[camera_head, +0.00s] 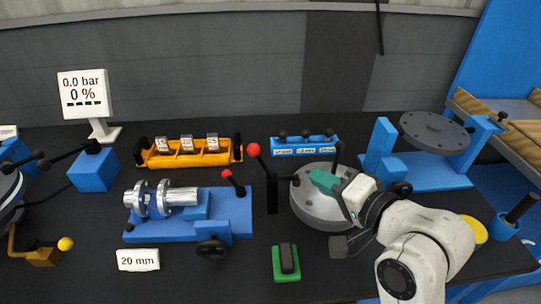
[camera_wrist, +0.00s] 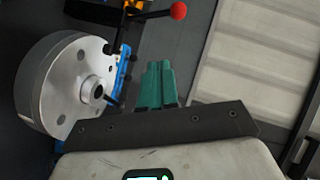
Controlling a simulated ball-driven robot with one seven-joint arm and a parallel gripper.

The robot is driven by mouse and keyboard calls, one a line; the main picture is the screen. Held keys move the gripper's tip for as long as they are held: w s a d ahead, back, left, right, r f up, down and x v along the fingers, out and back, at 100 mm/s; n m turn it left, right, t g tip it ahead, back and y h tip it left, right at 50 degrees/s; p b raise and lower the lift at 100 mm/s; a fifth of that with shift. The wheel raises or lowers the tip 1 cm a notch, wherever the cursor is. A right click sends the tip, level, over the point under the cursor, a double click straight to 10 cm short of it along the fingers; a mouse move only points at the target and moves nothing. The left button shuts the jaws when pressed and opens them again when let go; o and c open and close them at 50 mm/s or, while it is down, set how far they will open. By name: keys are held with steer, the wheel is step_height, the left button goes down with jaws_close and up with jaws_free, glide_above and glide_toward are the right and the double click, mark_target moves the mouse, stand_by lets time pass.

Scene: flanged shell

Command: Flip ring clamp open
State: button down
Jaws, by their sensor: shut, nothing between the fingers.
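A round grey metal flanged shell (camera_head: 318,213) sits on the dark bench at centre right. It fills the left of the wrist view, with a bolt-holed face (camera_wrist: 75,88) and a raised hub (camera_wrist: 95,90). Black handles stand beside it, one a lever with a red ball (camera_head: 253,150), also in the wrist view (camera_wrist: 179,11). I cannot make out which part is the ring clamp or whether it is open. My gripper (camera_head: 316,177) has green fingers and is above the shell in the head view. In the wrist view its fingertips (camera_wrist: 158,66) are together, empty and apart from the shell.
A blue fixture (camera_head: 240,208) with metal rings stands left of the shell. An orange rack (camera_head: 190,159) and a blue rack (camera_head: 290,148) are behind. A green-based switch (camera_head: 286,262) is in front. A blue stand with a grey disc (camera_head: 436,133) is at right.

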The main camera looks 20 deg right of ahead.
steer(key=shift+w+r, duration=0.2)
steer(key=shift+r, duration=0.25)
steer(key=a+x, duration=0.2)
steer(key=x, duration=1)
steer(key=shift+a+f+p, duration=0.3)
steer(key=shift+a+f, duration=0.1)
steer(key=shift+f, duration=0.05)
